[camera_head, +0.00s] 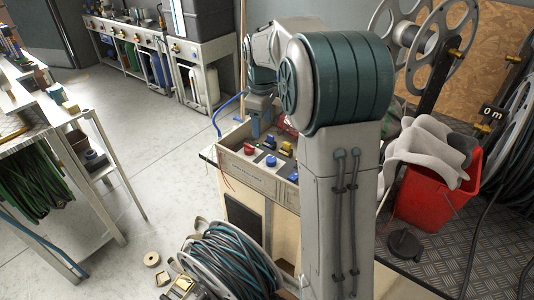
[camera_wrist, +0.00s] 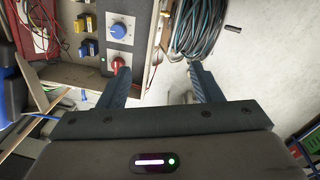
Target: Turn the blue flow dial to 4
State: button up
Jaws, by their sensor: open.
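The blue flow dial (camera_wrist: 119,30) is a round blue knob on a pale square plate with markings, in the wrist view. In the head view it appears as a blue knob (camera_head: 270,160) on the control box (camera_head: 240,178). The number it points to is too small to read. A red knob (camera_wrist: 118,64) lies beside it, near the left fingertip in the wrist view. My gripper (camera_wrist: 160,70) is open and empty, with its fingers apart from the dial. In the head view my gripper (camera_head: 262,118) is above the far side of the box, partly hidden by my arm.
Red wires (camera_wrist: 40,28) lie in the box's left part in the wrist view. A hose reel (camera_head: 225,262) stands in front of the box, and a red bucket (camera_head: 440,190) at right. Open floor (camera_head: 165,150) lies to the left.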

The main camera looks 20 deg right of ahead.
jog(key=w+d+f+n, duration=0.3)
jog(key=w+d+f, duration=0.1)
jog(key=w+f, duration=0.35)
jog(key=n+g+b, duration=0.1)
jog(key=n, duration=0.2)
send_over(271, 159)
notch_tip(271, 159, down, 5)
notch_tip(271, 159, down, 14)
jog(key=shift+r+p, duration=0.1)
jog(key=shift+p, duration=0.4)
jog(key=c, duration=1)
